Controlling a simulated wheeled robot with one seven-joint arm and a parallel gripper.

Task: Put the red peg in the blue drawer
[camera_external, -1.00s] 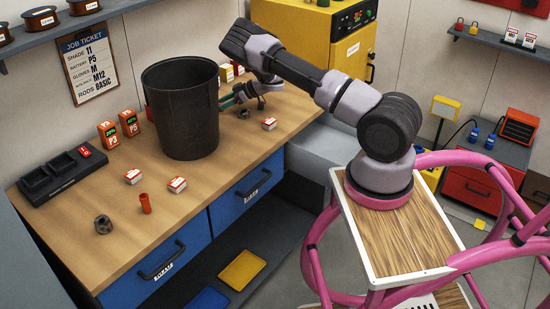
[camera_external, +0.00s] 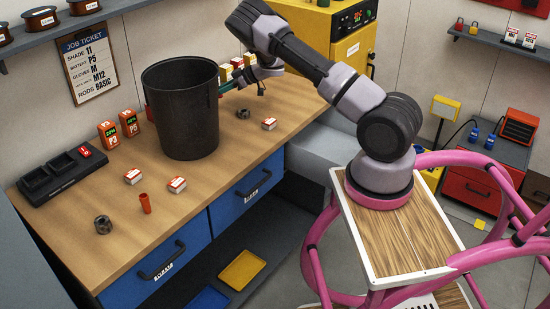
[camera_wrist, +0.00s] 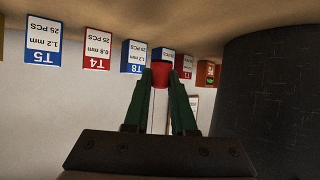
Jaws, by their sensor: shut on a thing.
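My gripper (camera_wrist: 160,80), with green fingers, is shut on a small red piece that looks like the red peg (camera_wrist: 160,73). It is held above the bench behind the black bin; in the external view the bin hides the fingertips and the peg. Two blue drawers with dark handles are under the bench front, a left one (camera_external: 190,246) and a right one (camera_external: 230,202). Both look closed. A small orange-red flared cylinder (camera_external: 145,204) stands on the bench near the front, far from my gripper.
The tall black bin (camera_external: 182,120) stands mid-bench, close beside my gripper; it fills the right of the wrist view (camera_wrist: 270,90). Several labelled boxes, including a T5 box (camera_wrist: 43,40), line the back. Small white-red boxes (camera_external: 177,185) and dark metal rings (camera_external: 103,224) lie on the bench.

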